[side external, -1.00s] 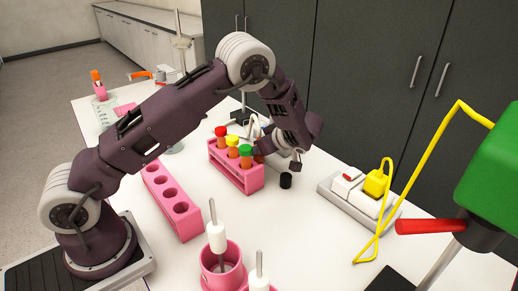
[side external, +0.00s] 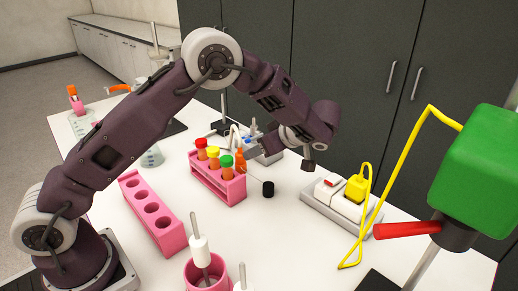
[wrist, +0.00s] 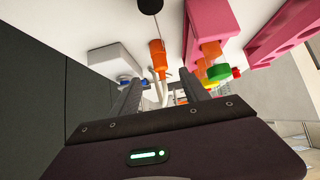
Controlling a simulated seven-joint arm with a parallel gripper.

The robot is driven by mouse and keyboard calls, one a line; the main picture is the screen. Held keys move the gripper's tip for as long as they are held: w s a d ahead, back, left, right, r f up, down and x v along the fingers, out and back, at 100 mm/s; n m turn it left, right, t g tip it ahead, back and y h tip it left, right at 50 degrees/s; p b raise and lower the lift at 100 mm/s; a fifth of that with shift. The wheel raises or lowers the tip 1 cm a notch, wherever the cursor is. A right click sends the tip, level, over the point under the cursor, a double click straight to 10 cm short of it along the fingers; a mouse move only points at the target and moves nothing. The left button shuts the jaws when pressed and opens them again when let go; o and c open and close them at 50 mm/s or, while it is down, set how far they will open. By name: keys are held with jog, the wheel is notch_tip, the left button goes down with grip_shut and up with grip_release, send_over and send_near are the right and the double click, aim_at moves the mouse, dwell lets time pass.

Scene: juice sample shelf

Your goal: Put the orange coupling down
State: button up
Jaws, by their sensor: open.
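The orange coupling (side external: 240,163) stands beside the right end of the pink tube rack, near the green-capped tube, in the side view. In the wrist view the orange coupling (wrist: 157,55) lies beyond my fingertips, with white tubing running from its near end. My gripper (wrist: 160,84) is open, its two dark fingers apart, with the white tubing showing between them and the coupling clear of them. In the side view my gripper (side external: 261,144) is to the right of the coupling and slightly above it; its fingertips are hard to make out. Whether the coupling's base touches the table is hard to tell.
The pink rack (side external: 217,187) holds tubes with red, yellow and green caps. A black cylinder (side external: 268,188) stands in front of the coupling. A white power strip (side external: 338,208) with a yellow plug lies to the right. An empty pink rack (side external: 153,214) stands nearer my base.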

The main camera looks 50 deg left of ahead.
jog(key=w+d+r+m+t+h, duration=0.1)
jog(key=w+r+m+t, duration=0.1)
jog(key=w+r+t, duration=0.45)
jog(key=w+d+r+m+t+h, duration=0.1)
jog(key=w+r+t+h, duration=0.15)
jog(key=r, duration=0.75)
jog(key=s+d+r+m+t+h, duration=0.2)
jog(key=s+d+r+m+h, duration=0.25)
jog(key=r, duration=0.25)
jog(key=s+d+r+m+t+h, duration=0.2)
jog(key=s+d+r+m+h, duration=0.15)
jog(key=d+r, duration=0.2)
jog(key=s+d+f+m+g+h, duration=0.1)
jog(key=s+f+m+g, duration=0.15)
jog(key=s, duration=0.75)
jog(key=s+f+m+g+h, duration=0.15)
jog(key=s+f+m, duration=0.25)
jog(key=s, duration=0.5)
jog(key=s+a+f+g+y, duration=0.1)
jog(key=s+a+f+y, duration=0.1)
jog(key=s, duration=0.4)
jog(key=s+a+f+g+y, duration=0.2)
jog(key=s+a+f, duration=0.2)
jog(key=s+f, duration=0.3)
jog(key=shift+s, duration=0.2)
